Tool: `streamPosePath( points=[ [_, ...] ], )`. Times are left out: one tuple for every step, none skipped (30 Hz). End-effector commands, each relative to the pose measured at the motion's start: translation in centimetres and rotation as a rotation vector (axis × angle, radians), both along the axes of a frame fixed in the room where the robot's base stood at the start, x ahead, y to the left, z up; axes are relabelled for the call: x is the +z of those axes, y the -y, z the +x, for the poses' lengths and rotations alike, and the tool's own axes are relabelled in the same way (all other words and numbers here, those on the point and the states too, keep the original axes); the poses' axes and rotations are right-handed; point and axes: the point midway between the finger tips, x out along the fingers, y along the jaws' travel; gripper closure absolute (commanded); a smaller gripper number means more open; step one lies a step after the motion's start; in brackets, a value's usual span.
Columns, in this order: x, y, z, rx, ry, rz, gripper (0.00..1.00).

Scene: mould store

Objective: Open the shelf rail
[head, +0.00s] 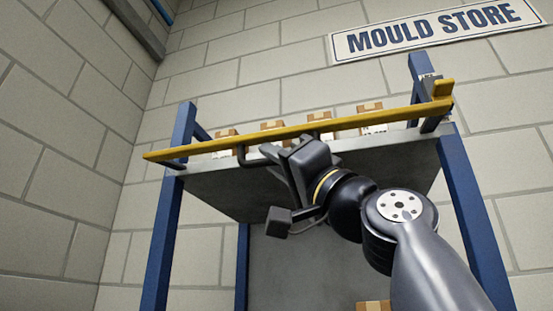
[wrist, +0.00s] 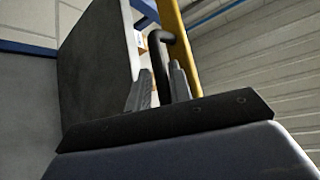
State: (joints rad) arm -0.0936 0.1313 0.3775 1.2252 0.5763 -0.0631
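The yellow shelf rail (head: 385,118) lies across the front of the shelf, from the left post to the dark bracket at the right post. It also shows in the wrist view (wrist: 181,50). A dark bent handle (head: 243,157) hangs from the rail; in the wrist view the handle (wrist: 159,62) runs down between my fingers. My gripper (head: 278,152) is just below the rail. In the wrist view the fingers of my gripper (wrist: 161,84) are close together on both sides of the handle and look shut on it. The exact contact is hard to see.
Several cardboard boxes (head: 370,108) stand on the grey shelf (head: 225,188) behind the rail. Blue posts (head: 163,245) hold the shelf at both sides. A block wall (head: 60,190) is at the left. A "MOULD STORE" sign (head: 440,30) hangs above.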

Motion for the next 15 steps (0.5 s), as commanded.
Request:
streamPosePath(
  points=[
    [0.1,0.0,-0.2,0.001,0.003,0.000,0.78],
    [0.1,0.0,-0.2,0.001,0.003,0.000,0.78],
    [0.1,0.0,-0.2,0.001,0.003,0.000,0.78],
    [0.1,0.0,-0.3,0.001,0.003,0.000,0.78],
    [0.0,0.1,-0.3,0.001,0.005,0.000,0.78],
    [-0.2,0.2,-0.4,0.001,0.005,0.000,0.78],
    [-0.3,0.3,-0.5,0.000,0.005,0.001,0.78],
    [-0.6,0.5,-0.6,0.000,0.004,0.001,0.78],
    [-0.9,0.7,-0.9,-0.002,0.005,0.001,0.78],
    [-1.2,1.0,-1.1,-0.003,0.005,0.001,0.78],
    [-1.5,1.2,-1.3,-0.003,0.005,0.001,0.78],
    [-2.1,1.6,-1.6,-0.004,0.005,0.000,0.78],
    [-2.5,1.9,-1.9,-0.003,0.004,0.001,0.78],
    [-2.8,2.2,-2.1,-0.005,0.004,0.001,0.78],
    [-3.3,2.6,-2.4,-0.006,0.004,0.000,0.78]
  ],
)
